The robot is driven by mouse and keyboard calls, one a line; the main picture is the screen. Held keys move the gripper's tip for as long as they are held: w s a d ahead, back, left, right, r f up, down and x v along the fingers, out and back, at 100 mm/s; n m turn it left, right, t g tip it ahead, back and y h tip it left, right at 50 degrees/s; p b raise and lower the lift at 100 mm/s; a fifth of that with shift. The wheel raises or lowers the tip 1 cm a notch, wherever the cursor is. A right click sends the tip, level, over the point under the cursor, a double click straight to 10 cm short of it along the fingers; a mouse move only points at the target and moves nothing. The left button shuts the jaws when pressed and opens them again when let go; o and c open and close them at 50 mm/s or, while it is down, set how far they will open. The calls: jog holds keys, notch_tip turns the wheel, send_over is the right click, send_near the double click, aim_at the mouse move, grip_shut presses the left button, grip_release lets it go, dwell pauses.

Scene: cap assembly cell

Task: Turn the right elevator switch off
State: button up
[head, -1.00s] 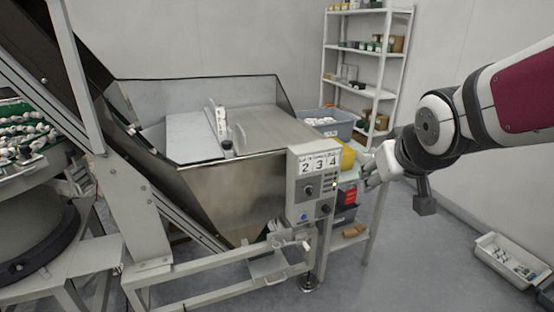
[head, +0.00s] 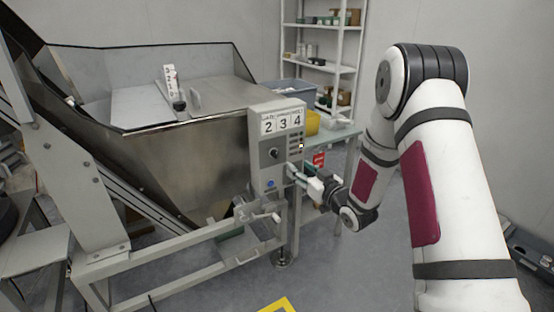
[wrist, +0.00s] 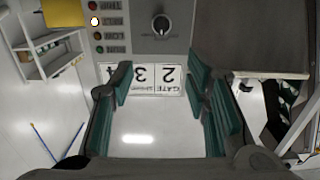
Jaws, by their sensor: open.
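The grey control box (head: 277,165) bears a "2 3 4" plate (head: 283,122), a dark rotary knob (head: 274,153), a blue button (head: 270,184) and a column of small lights, one lit yellow (head: 301,146). In the wrist view the box is upside down, with its knob (wrist: 161,25) at top centre and its number plate (wrist: 150,78) between the fingers. My gripper (head: 291,171) is open and empty at the lower right of the box face; I cannot tell whether it touches. It hides the lower right of the panel. I cannot read which control is the right elevator switch.
A steel hopper (head: 190,150) stands left of the box, and a frame rail (head: 180,255) runs below. A table with a yellow bin (head: 313,122) and a shelf (head: 345,68) stand behind.

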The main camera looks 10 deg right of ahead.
aim_at(277, 151)
jog(key=b+x, duration=0.1)
jog(key=x, duration=0.6)
jog(key=b+x, duration=0.1)
jog(key=x, duration=0.5)
jog(key=shift+w+a+f, duration=0.2)
jog(key=shift+w+a, duration=0.05)
jog(key=shift+w, duration=0.1)
grip_shut()
